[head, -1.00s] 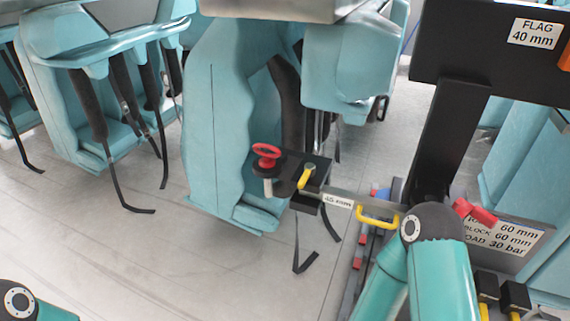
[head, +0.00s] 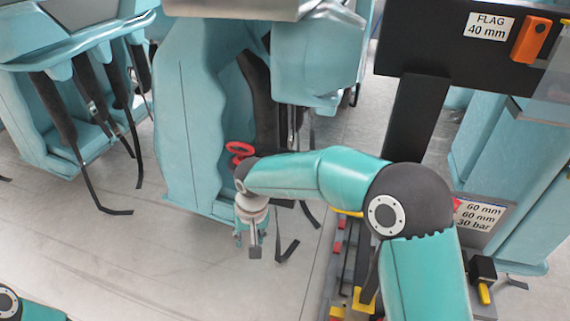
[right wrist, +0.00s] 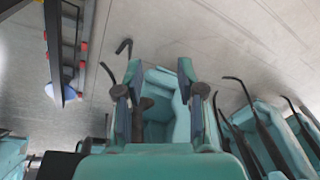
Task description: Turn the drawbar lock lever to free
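The drawbar with its yellow lock lever is hidden behind my right arm in the head view. Only the red handwheel (head: 238,151) beside it still shows, left of my forearm. My right gripper (head: 252,243) points down in front of the teal seat, below the handwheel. In the right wrist view its two fingers (right wrist: 160,88) are apart with nothing held between them, and a teal seat shows beyond. I cannot make out the lever in the wrist view. My left gripper is out of view; only part of the left arm shows at the lower left.
Teal seats (head: 182,110) with hanging dark straps stand at the back and left. A black post (head: 415,115) carries the FLAG 40 mm panel at the right. The track (head: 345,250) runs under my right arm. Grey floor (head: 120,245) is open at the left.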

